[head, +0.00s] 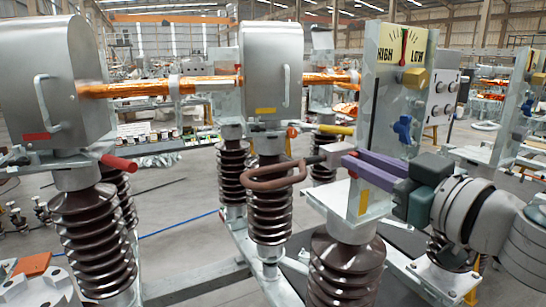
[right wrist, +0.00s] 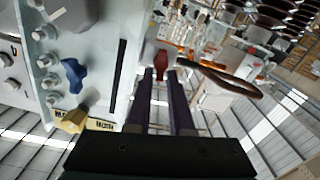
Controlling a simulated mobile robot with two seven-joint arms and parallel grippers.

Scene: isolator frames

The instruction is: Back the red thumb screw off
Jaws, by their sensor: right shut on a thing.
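The red thumb screw (right wrist: 162,60) shows in the right wrist view, between the tips of my right gripper's two long dark purple fingers. My right gripper (head: 348,160) comes in from the right in the head view, in front of the white panel's lower part, and is shut on the screw. In the head view the fingers hide the screw. A grey block (head: 337,154) with a brown loop handle (head: 275,176) is just beyond the fingertips; the loop also shows in the right wrist view (right wrist: 222,80). My left gripper is not in view.
The panel (head: 385,100) beside the fingers carries a HIGH/LOW dial (head: 404,45), a yellow knob (head: 416,78) and a blue knob (head: 403,128). Brown ribbed insulators (head: 345,270) stand below. Grey housings (head: 272,75) and a red handle (head: 118,163) are to the left.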

